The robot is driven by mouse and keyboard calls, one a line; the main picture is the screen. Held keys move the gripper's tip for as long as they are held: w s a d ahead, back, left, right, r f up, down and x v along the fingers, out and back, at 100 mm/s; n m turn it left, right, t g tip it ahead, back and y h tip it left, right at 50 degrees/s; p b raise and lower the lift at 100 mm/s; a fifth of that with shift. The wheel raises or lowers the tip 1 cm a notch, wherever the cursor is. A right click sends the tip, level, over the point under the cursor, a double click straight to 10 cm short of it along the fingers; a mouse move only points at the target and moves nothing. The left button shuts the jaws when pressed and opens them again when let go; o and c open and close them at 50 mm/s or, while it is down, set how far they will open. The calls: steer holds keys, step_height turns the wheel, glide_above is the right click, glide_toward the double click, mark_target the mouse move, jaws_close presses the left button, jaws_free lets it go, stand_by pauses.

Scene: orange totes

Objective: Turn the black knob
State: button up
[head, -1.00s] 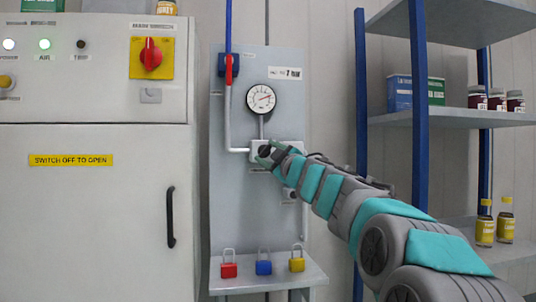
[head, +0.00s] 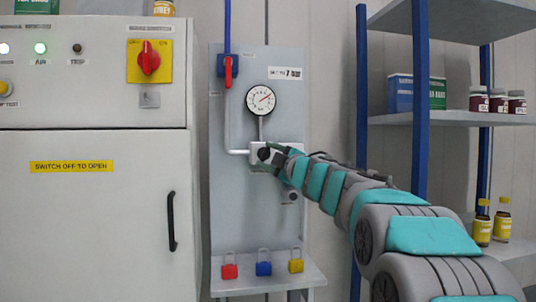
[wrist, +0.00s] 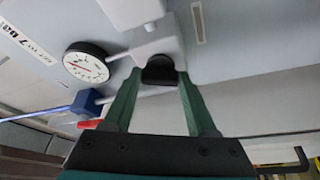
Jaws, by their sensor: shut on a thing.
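The black knob (head: 264,154) sits on the front of a white regulator block below a round gauge (head: 260,100) on a grey panel. It also shows in the wrist view (wrist: 159,71), between my two green fingers. My gripper (wrist: 156,84) is shut on the knob, one finger at each side. In the head view my gripper (head: 269,156) reaches the knob from the right and partly covers the block. The gauge also shows in the wrist view (wrist: 87,62), its small markings too blurred to read there.
A red lever (head: 229,70) is above left on the panel. A cabinet (head: 90,220) with a red switch stands left. Blue-framed shelves (head: 450,117) with bottles and jars stand right, behind my arm.

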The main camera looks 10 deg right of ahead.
steer(key=o, duration=1.4)
steer(key=shift+c, duration=0.2)
steer(key=shift+s, duration=0.1)
steer(key=b+v, duration=0.1)
steer(key=v, duration=0.6)
steer(key=shift+s+d, duration=0.2)
steer(key=shift+s, duration=0.1)
steer(key=shift+d+f, duration=0.1)
